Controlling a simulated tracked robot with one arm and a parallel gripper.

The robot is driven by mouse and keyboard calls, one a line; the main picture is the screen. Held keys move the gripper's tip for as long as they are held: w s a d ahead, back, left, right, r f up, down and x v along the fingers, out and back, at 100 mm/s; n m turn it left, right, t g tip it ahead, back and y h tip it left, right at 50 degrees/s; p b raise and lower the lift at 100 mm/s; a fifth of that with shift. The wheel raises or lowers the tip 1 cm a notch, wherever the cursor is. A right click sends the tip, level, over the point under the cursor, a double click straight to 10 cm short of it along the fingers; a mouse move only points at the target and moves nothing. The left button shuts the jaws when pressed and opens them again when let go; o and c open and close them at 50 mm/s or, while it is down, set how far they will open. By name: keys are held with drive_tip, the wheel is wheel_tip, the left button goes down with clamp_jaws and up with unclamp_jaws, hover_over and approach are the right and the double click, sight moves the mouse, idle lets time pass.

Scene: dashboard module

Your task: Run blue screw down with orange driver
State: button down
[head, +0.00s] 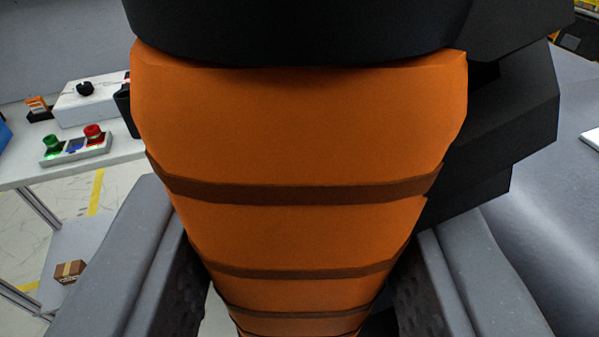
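The orange driver (300,130) fills the middle of the head view, very close to the camera. It has an orange ribbed body with darker bands, and a black part lies across the top of the picture. My gripper (300,300) has its two grey fingers on either side of the driver's narrowing lower part, with dark pads facing it. The fingers appear shut on the driver, though the contact itself is mostly hidden. The driver's tip is out of sight. The blue screw does not show; the driver and gripper cover the middle of the view.
A white table (40,172) at left bears a button box (75,150) with green and red buttons and a white box (90,102) with a black knob. A small brown carton (69,271) sits below it. A grey surface (560,190) lies at right.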

sight(300, 85)
drive_tip(key=shift+f, duration=0.75)
idle(1.1)
drive_tip(key=shift+f+p, duration=0.35)
drive_tip(key=shift+p, duration=0.3)
idle(2.9)
drive_tip(key=shift+r, duration=0.1)
drive_tip(key=shift+r+p, duration=2.35)
drive_tip(key=shift+r, duration=0.65)
